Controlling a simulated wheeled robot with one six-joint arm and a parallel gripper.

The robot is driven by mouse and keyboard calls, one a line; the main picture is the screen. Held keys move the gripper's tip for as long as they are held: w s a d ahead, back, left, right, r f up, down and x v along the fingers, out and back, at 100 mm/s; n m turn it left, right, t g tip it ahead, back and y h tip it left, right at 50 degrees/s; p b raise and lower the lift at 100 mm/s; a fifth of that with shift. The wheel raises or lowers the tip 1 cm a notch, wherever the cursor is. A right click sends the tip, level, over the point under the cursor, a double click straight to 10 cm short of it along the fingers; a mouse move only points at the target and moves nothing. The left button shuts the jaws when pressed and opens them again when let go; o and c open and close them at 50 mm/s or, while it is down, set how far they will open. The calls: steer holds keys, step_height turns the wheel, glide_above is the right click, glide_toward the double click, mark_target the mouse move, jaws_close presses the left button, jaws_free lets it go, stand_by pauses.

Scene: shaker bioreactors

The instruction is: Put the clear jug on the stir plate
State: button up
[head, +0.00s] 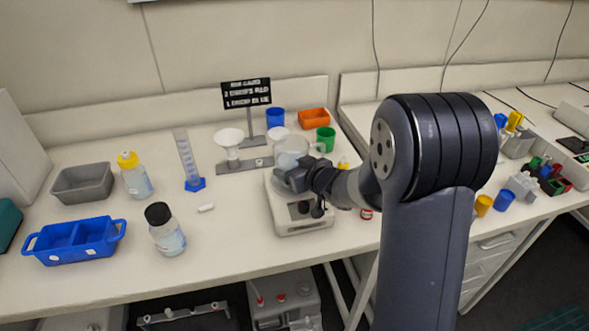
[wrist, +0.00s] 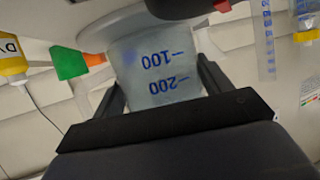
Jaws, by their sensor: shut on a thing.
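The clear jug (head: 291,152) is a see-through cup with blue volume marks, which show upside down in the wrist view (wrist: 160,72). My gripper (head: 288,180) is shut on the jug, with one finger on each side of it in the wrist view (wrist: 158,98). The stir plate (head: 304,222) is a white box with a dark knob on its front, standing on the bench. In the head view the jug appears over the back of the plate. My gripper hides the jug's base, so I cannot tell whether it touches the plate.
A stand with white funnels (head: 229,138) and a black sign (head: 246,93) is behind. A blue cup (head: 275,118), green cup (head: 325,139) and orange bin (head: 314,119) stand near the wall. A black-capped bottle (head: 166,229) and blue tray (head: 75,240) are left.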

steer(key=shift+f, duration=0.1)
steer(key=o, duration=1.3)
steer(key=shift+c, duration=0.2)
steer(key=shift+r, duration=0.25)
steer(key=v, duration=1.2)
steer(key=shift+p, duration=0.4)
steer(key=shift+f, duration=0.15)
